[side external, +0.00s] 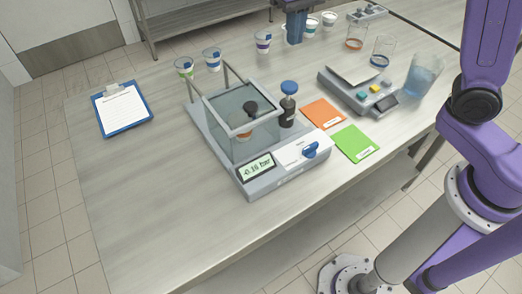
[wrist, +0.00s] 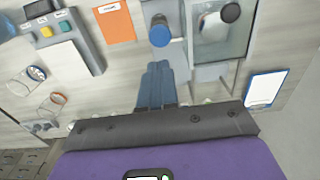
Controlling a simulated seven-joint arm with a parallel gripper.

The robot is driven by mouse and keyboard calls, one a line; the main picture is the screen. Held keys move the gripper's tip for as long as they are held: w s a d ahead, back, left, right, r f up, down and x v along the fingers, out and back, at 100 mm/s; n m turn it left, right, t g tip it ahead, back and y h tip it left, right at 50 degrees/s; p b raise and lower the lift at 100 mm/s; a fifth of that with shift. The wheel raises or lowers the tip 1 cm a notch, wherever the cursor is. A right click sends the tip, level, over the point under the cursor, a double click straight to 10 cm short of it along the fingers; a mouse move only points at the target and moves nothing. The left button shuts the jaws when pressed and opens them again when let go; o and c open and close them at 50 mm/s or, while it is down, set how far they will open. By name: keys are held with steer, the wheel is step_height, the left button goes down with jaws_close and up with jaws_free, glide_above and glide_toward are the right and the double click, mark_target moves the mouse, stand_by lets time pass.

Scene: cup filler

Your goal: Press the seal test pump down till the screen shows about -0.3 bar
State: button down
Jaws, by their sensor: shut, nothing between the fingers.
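The seal test pump (side external: 287,112) is a black post with a blue knob on top, at the right side of a grey tester (side external: 222,150). Its blue knob (wrist: 160,36) also shows in the wrist view, just beyond my fingertips. The screen (side external: 256,167) on the tester's front reads about -0.16 bar. A clear chamber (side external: 233,103) on the tester has a black knob on its lid, and a cup with orange shows inside. My gripper (side external: 294,41) is shut and empty, with blue fingers, behind the pump and apart from it. The fingers also show in the wrist view (wrist: 158,66).
Orange (side external: 322,113) and green (side external: 354,143) cards lie right of the tester. A scale (side external: 357,93) and a blue-filled beaker (side external: 424,75) stand farther right. Several cups stand behind. A clipboard (side external: 123,108) lies left. The table's left front is clear.

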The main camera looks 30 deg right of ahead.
mark_target(291, 84)
step_height(291, 84, up, 3)
steer(key=shift+w+r, duration=0.1)
steer(key=shift+w, duration=0.05)
stand_by(0.4)
step_height(291, 84, down, 14)
steer(key=shift+f, duration=0.1)
stand_by(0.5)
steer(key=shift+f, duration=1.8)
step_height(291, 84, up, 14)
steer(key=shift+r, duration=0.2)
